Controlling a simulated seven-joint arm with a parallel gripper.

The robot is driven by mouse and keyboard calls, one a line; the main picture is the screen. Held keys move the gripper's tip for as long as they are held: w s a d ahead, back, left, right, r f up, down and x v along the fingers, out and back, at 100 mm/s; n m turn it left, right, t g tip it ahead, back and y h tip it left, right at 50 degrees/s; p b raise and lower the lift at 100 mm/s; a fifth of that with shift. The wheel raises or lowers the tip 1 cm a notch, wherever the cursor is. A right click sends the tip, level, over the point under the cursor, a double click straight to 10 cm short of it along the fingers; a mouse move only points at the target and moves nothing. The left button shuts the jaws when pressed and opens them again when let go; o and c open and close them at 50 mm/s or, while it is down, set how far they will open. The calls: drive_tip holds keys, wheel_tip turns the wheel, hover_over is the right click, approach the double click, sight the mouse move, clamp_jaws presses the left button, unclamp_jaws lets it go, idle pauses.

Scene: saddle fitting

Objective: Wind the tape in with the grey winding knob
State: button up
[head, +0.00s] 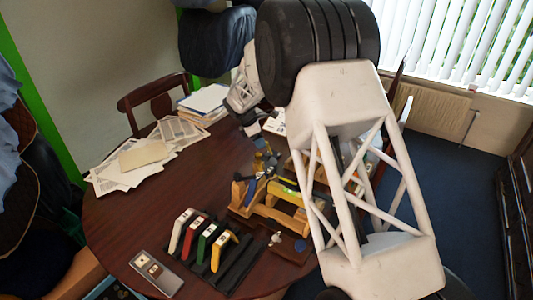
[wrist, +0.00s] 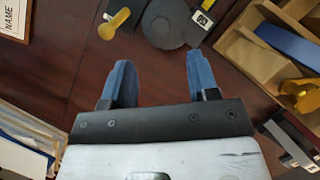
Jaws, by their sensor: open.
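My gripper (wrist: 160,78) is open, its two blue fingers spread apart with nothing between them. The fingers are apart from both in the picture. I cannot tell which part is the grey winding knob, nor make out the tape. In the head view, my arm hides part of the table, and the gripper is too small and covered to read.
A wooden fixture (head: 277,212) with blue and yellow parts stands on the round table (head: 115,222); it also shows at the wrist view's right. A dark rack (head: 240,264) holds several coloured handled pieces. Papers (head: 135,165) and a grey tray (head: 156,273) lie left.

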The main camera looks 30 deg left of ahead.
sight(268, 154)
drive_tip(key=shift+f, duration=0.1)
drive_tip(key=shift+x, duration=3.85)
drive_tip(key=c, duration=0.9)
